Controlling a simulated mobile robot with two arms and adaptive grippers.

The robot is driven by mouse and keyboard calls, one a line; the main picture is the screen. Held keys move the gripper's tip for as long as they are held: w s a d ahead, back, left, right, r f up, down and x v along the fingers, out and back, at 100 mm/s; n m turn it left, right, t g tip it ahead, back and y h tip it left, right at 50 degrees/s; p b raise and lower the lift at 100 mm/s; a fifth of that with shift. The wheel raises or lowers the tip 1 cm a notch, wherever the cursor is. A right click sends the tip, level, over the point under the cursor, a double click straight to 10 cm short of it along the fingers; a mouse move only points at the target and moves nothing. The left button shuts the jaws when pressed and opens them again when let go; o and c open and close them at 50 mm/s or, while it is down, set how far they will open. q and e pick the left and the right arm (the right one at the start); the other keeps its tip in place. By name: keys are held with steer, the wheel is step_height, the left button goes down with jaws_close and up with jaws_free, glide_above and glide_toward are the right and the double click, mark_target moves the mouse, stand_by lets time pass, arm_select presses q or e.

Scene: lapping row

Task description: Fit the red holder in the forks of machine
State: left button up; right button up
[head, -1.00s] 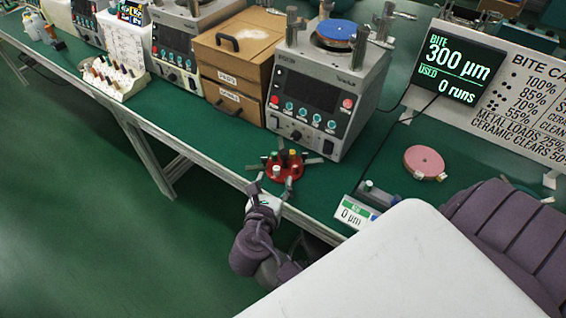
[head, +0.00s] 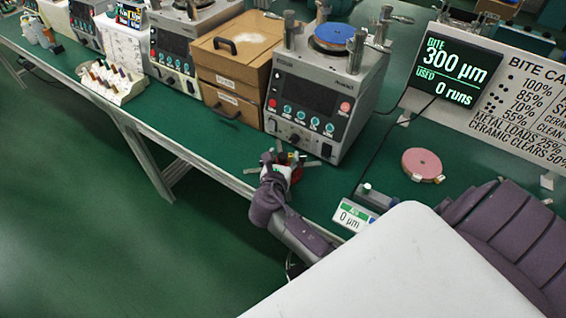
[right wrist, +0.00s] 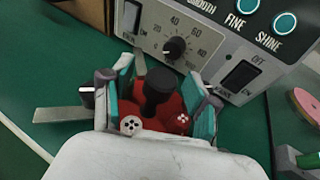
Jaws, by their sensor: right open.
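The red holder (head: 297,174) stands on the green bench in front of the nearest machine (head: 325,90), mostly hidden by my right gripper (head: 282,161) in the head view. In the right wrist view the red holder (right wrist: 172,106) has a dark central knob and pale plugs. My right gripper (right wrist: 163,95) is open, its teal-padded fingers on either side of the holder. I cannot tell whether they touch it. The machine has a blue disc (head: 334,35) on top, with metal posts and arms around it. My left gripper is not in view.
Wooden drawers (head: 232,65) stand left of the machine. A pink disc (head: 423,164) and a small gauge reading 0 µm (head: 355,217) lie to the right. A 300 µm display (head: 455,70) stands behind. The bench front left of the holder is clear.

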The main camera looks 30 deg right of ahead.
jaws_close()
stand_by(0.3)
steer(key=shift+r, duration=0.1)
